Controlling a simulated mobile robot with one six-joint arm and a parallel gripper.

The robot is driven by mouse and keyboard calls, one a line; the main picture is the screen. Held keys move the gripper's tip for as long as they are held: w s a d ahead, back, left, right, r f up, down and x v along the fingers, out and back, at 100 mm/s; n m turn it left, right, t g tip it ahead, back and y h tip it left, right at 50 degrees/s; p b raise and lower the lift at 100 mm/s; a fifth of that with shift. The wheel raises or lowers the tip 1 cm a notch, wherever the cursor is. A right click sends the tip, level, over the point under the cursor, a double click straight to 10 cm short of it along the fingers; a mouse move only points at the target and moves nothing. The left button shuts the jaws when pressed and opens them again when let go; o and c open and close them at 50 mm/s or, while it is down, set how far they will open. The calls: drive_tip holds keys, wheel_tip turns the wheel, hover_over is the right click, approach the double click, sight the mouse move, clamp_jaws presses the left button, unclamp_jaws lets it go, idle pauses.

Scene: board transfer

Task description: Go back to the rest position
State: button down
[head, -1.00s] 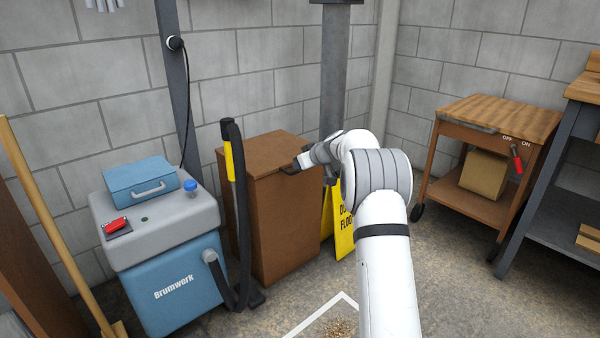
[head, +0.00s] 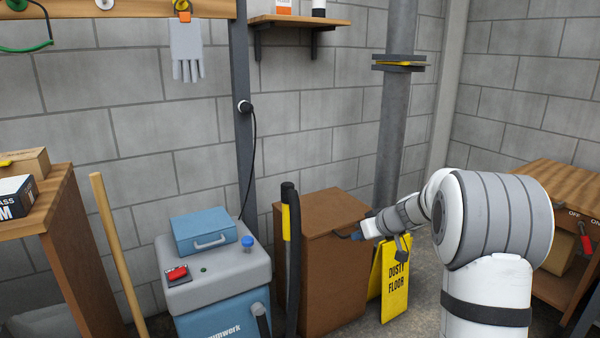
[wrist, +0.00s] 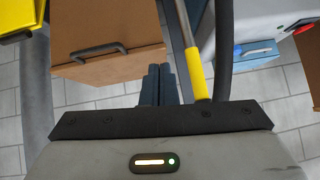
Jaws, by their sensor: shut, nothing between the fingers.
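My gripper (head: 358,236) is at the end of my white arm in the head view, in front of the upper part of the brown wooden cabinet (head: 325,280). In the wrist view its two dark fingers (wrist: 158,84) are together with nothing between them. The cabinet (wrist: 110,30) and its dark handle show just beyond the fingers there. I cannot tell the exact gap between fingertips and cabinet.
The blue-grey vacuum machine (head: 215,272) with a blue case (head: 205,232) on it stands left of the cabinet, its black hose (head: 293,265) between. A yellow floor sign (head: 396,283) stands right of the cabinet. A post (head: 400,130) rises behind. Wooden carts flank the scene.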

drive_tip(key=s+a+r+m+g+h+p, duration=0.1)
drive_tip(key=s+a+r+g+p, duration=0.15)
drive_tip(key=s+r+p, duration=0.7)
drive_tip(key=s+a+r+m+g+h+p, duration=0.1)
drive_tip(key=s+a+r+p, duration=0.4)
drive_tip(key=s+r, duration=0.65)
drive_tip(key=s+d+r+m+g+h+p, duration=0.1)
drive_tip(key=s+r+p, duration=0.5)
drive_tip(key=s, duration=0.3)
drive_tip(key=s+d+r+m+h+p, duration=0.2)
drive_tip(key=s+r+p, duration=0.3)
drive_tip(key=s+p, duration=0.4)
drive_tip(key=shift+s+d+r+g, duration=0.15)
drive_tip(key=shift+r+g, duration=0.2)
drive_tip(key=shift+r, duration=0.05)
